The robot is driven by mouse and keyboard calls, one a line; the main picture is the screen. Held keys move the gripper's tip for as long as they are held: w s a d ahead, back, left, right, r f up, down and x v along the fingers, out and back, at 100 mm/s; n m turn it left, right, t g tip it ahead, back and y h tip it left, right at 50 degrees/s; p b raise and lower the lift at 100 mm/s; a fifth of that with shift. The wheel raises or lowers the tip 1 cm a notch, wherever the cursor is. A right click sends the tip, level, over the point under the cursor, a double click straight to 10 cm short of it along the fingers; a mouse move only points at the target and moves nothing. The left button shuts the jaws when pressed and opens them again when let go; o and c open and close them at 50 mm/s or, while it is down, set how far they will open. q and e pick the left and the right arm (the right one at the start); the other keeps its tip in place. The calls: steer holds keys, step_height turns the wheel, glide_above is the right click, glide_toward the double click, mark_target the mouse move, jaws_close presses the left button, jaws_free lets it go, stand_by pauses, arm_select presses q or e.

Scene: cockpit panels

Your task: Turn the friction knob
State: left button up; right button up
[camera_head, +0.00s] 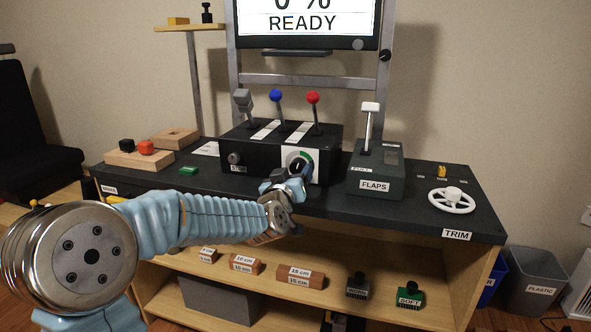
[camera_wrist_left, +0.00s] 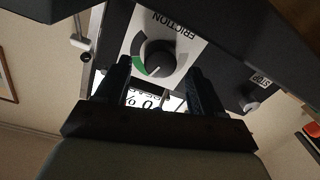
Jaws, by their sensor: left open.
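The friction knob (camera_wrist_left: 156,58) is a round dark knob with a white pointer line, on a white plate with a green arc labelled FRICTION. In the head view the knob (camera_head: 298,164) sits on the front of the black lever box (camera_head: 262,168), partly hidden by my gripper. My left gripper (camera_head: 303,178) is in front of this plate. In the left wrist view the open fingers (camera_wrist_left: 160,85) stand on either side of the knob's lower part, with a gap between them. Contact cannot be told. My right gripper is not in view.
A STOP knob (camera_head: 234,158) sits left on the same box. Levers with blue (camera_head: 276,95) and red (camera_head: 313,97) balls rise above it. The FLAPS box (camera_head: 377,178) and white TRIM wheel (camera_head: 452,200) stand to the right. The screen (camera_head: 305,22) reads READY.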

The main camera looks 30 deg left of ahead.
arm_select(q)
steer(key=shift+x, duration=1.05)
steer(key=shift+c, duration=0.3)
steer(key=c, duration=1)
steer(key=shift+m, duration=1.2)
steer(key=o, duration=1.1)
steer(key=shift+c, duration=0.2)
